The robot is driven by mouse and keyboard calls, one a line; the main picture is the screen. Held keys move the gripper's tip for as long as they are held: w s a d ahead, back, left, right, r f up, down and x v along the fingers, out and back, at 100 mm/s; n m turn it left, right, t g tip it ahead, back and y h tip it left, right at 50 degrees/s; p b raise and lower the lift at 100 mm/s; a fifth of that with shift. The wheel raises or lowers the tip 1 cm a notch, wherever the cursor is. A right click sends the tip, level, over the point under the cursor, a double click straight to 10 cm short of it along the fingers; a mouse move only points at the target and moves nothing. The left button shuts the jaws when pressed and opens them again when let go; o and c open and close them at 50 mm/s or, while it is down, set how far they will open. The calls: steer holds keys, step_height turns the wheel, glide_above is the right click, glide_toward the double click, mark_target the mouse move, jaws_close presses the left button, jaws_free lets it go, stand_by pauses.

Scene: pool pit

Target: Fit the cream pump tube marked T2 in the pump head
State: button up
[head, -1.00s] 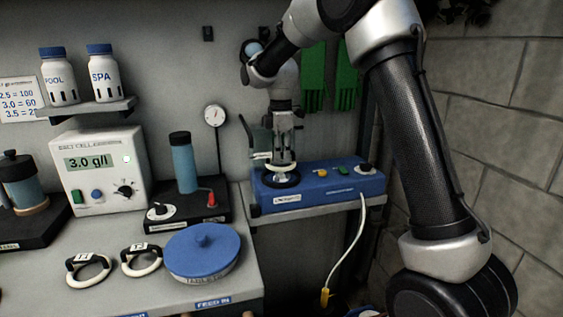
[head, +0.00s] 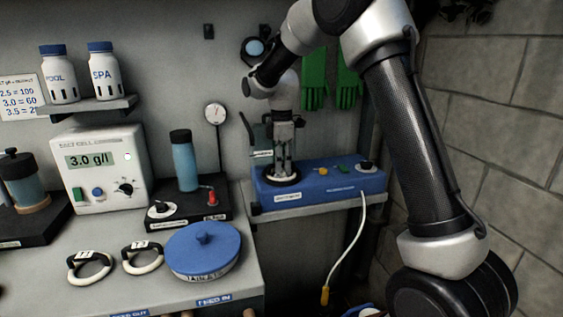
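My gripper (head: 282,170) points straight down into the round dark pump head (head: 284,181) on the left of the blue pump box (head: 330,183). The fingertips are down at the pump head. They are too small and dark to show whether they grip. A pale edge at the fingertips fits a cream tube, but its mark cannot be read and its seating is hidden. Two other cream tubes with black clips lie on the bench, one at the left (head: 90,266) and one beside it (head: 143,258). Their labels are too blurred to read surely.
A blue-lidded tub (head: 203,249) stands right of the loose tubes. A blue cylinder (head: 184,166) on a black base and a dial gauge (head: 215,115) stand left of the pump. A white cable (head: 352,243) hangs from the pump box. A block wall (head: 505,120) is at the right.

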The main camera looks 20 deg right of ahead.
steer(key=shift+o, duration=0.2)
steer(key=shift+r, duration=0.1)
step_height(320, 180, up, 13)
steer(key=s+d+r+m+t, duration=0.1)
steer(key=s+d+r+m, duration=0.15)
steer(key=s, duration=0.25)
steer(key=s+d+r+m, duration=0.2)
steer(key=s+d+m, duration=0.1)
steer(key=s+d, duration=0.15)
steer(key=s+d+f+m+t, duration=0.1)
steer(key=s+m, duration=0.3)
steer(key=s, duration=0.4)
steer(key=s+d+f+m+t, duration=0.1)
steer(key=s+d+f+m, duration=0.2)
steer(key=s, duration=0.6)
steer(key=s+d+f+m+t, duration=0.1)
steer(key=s+d+m, duration=0.3)
steer(key=s, duration=0.5)
steer(key=shift+s+f+m, duration=0.25)
steer(key=shift+f+m, duration=0.5)
steer(key=shift+f, duration=0.05)
steer(key=shift+c, duration=0.2)
